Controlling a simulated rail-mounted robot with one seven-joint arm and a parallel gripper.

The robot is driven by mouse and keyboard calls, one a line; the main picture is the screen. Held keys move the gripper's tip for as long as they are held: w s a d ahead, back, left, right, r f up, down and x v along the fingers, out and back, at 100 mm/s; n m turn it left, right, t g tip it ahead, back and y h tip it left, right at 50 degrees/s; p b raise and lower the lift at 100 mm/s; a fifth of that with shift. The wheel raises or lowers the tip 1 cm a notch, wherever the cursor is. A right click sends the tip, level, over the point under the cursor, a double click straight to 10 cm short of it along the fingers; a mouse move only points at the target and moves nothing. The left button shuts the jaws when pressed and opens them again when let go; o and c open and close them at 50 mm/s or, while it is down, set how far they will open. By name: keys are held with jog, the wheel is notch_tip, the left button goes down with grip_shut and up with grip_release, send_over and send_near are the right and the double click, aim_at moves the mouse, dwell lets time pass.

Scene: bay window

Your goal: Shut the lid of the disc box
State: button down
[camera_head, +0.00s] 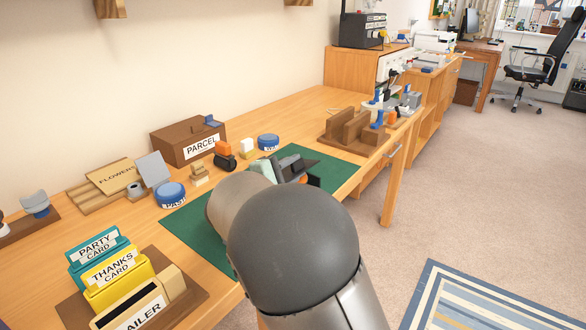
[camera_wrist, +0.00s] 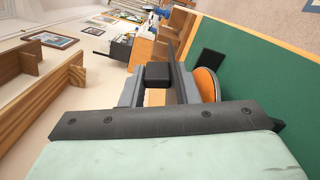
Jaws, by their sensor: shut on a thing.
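My gripper (camera_wrist: 158,73) is low over the green mat (camera_wrist: 262,75), its grey fingers closed around a small dark block (camera_wrist: 157,75). I cannot tell what the block belongs to. In the wrist view, an orange disc (camera_wrist: 207,85) with a pale rim stands close beside the right finger, partly hidden by it. No disc box or lid can be named with certainty. In the head view, my own arm hides most of the space under the gripper (camera_head: 293,168).
A brown PARCEL box (camera_head: 185,142), an orange-and-black item (camera_head: 225,156) and a blue round PAST piece (camera_head: 170,195) stand behind the mat. Card holders (camera_head: 112,272) are at front left. A brown slotted stand (camera_head: 352,132) is at right. The mat's near left part is clear.

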jog(key=c, duration=1.2)
grip_release()
jog(key=shift+f, duration=0.2)
jog(key=shift+r, duration=0.1)
jog(key=shift+r, duration=0.4)
notch_tip(320, 180, up, 3)
jog(key=shift+f+p, duration=0.1)
jog(key=shift+p, duration=0.5)
jog(key=s+d+r+p, duration=0.2)
jog(key=s+d+r, duration=0.2)
jog(key=s+r, duration=0.5)
jog(key=s, duration=0.4)
jog(key=shift+s+r+p, duration=0.15)
jog(key=shift+s+p, duration=0.1)
jog(key=shift+p, duration=0.15)
jog(key=shift+a, duration=0.1)
